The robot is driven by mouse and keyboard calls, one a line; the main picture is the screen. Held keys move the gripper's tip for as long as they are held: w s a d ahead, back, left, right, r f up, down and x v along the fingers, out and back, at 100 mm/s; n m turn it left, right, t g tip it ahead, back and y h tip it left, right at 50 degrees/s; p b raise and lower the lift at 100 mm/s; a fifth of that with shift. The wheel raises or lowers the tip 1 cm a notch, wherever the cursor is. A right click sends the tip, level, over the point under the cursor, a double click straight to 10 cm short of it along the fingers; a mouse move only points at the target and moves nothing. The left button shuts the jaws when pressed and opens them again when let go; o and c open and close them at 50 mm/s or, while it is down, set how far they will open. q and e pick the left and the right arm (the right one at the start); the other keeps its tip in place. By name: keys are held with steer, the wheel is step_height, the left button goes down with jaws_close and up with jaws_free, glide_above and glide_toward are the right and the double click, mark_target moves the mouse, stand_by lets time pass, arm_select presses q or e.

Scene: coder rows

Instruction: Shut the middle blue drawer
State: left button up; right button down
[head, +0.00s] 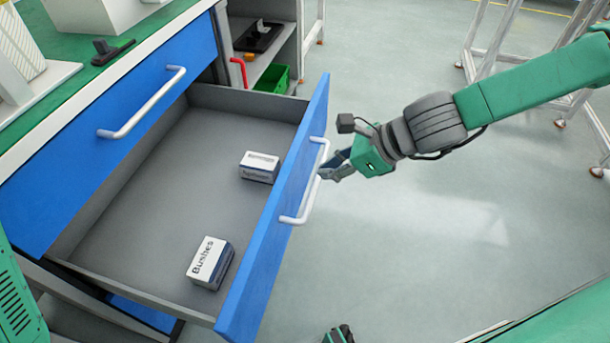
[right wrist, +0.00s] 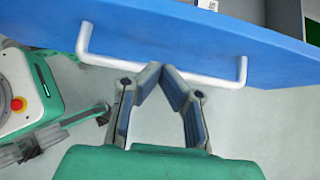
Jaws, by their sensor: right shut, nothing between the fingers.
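The middle blue drawer (head: 268,235) is pulled far out below a shut blue drawer. Its front bears a white bar handle (head: 311,195), which also spans the right wrist view (right wrist: 205,79). Two small boxes lie in its grey tray: one marked Bushes (head: 211,262) near the front end, another (head: 260,167) farther back. My right gripper (head: 327,172) is outside the drawer front at the handle. In the right wrist view its fingertips (right wrist: 163,74) meet, empty, at the bar; contact is unclear. A dark and green tip at the head view's bottom edge seems to be my left gripper (head: 339,335), mostly cut off.
The upper blue drawer (head: 60,165) is shut, with its own white handle (head: 145,104). A green bin (head: 272,79) stands on a shelf behind. Pale metal frames (head: 490,40) stand at the back right. The floor right of the drawer is clear.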

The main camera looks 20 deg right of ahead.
mark_target(294, 171)
steer(key=a, duration=0.1)
steer(key=w+a, duration=0.1)
steer(key=w+a+b, duration=0.1)
steer(key=shift+f, duration=0.3)
arm_select(q)
steer(key=shift+f, duration=0.9)
arm_select(e)
steer(key=shift+w+a+r, duration=0.1)
steer(key=shift+w+a, duration=0.15)
steer(key=shift+a, duration=0.1)
steer(key=shift+a, duration=0.1)
